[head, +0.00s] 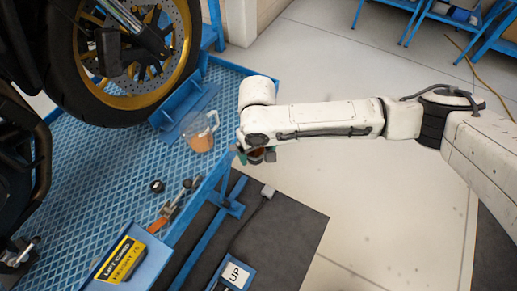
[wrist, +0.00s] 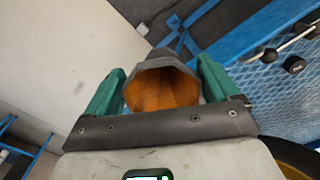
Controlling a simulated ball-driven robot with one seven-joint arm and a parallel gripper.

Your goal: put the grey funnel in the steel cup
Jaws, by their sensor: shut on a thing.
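My gripper (wrist: 161,68) has green fingers and is shut on the grey funnel (wrist: 162,90), whose wide faceted mouth faces the wrist camera and shows an orange-brown inside. In the head view my gripper (head: 255,157) hangs below the arm's end, just past the blue platform's edge, and the funnel is mostly hidden there. No cup that is clearly steel shows. A clear jug with a handle (head: 200,131) and orange contents stands on the platform, left of my gripper.
The blue mesh platform (head: 115,165) carries a motorcycle wheel (head: 130,50), a black knob (head: 157,186) and some tools (head: 175,200). A yellow-and-black box (head: 121,260) lies at the near edge. A dark mat (head: 290,228) covers the floor below. Pale floor at right is open.

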